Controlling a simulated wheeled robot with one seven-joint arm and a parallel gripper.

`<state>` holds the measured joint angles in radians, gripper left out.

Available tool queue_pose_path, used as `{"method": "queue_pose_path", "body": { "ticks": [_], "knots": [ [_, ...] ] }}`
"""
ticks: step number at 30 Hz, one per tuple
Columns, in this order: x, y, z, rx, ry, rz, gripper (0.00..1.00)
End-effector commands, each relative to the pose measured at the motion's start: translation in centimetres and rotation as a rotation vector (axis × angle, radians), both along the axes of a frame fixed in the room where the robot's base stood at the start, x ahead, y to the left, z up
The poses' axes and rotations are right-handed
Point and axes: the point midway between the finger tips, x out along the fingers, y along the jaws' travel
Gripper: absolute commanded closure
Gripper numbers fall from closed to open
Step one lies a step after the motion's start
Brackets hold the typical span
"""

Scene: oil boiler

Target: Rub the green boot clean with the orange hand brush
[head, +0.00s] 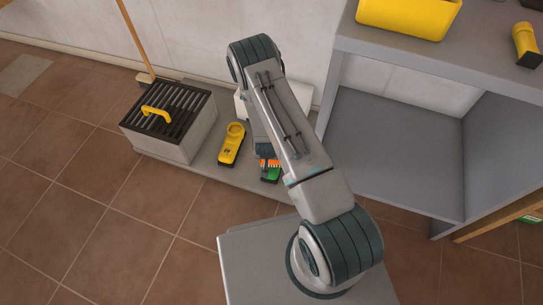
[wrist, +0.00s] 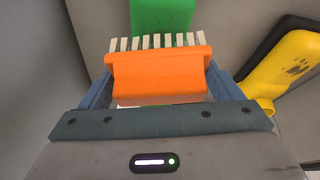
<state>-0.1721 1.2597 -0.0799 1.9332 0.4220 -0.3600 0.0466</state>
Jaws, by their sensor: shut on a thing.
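The orange hand brush (wrist: 160,78) is held between the blue fingers of my gripper (wrist: 158,85) in the wrist view, with its pale bristles pointing away from the palm. The green boot (wrist: 162,16) lies just beyond the bristle tips; I cannot tell whether they touch. In the head view the green boot (head: 271,174) is on the grey low platform, partly hidden by my arm. A bit of the orange brush (head: 269,163) shows at its upper end. My fingers are hidden there.
A grey box with a black slatted grate (head: 168,110) and yellow handle stands further left. A grey shelf unit (head: 390,150) stands right. Tiled floor in front is clear.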

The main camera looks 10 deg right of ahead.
Motion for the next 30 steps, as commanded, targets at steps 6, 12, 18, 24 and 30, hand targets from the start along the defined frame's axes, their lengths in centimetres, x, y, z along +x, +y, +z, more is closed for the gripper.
{"method": "queue_pose_path", "body": {
  "ticks": [6, 12, 18, 24, 30],
  "knots": [
    [0.0, 0.0, -0.3, 0.000, 0.000, 0.000, 0.36],
    [0.0, 0.0, -0.6, 0.000, 0.000, 0.000, 0.36],
    [0.0, 0.0, -0.9, 0.000, 0.000, 0.000, 0.36],
    [0.0, 0.0, -1.2, 0.000, -0.001, 0.000, 0.36],
    [0.0, 0.0, -1.2, 0.000, 0.000, 0.000, 0.36]
  ]
}}
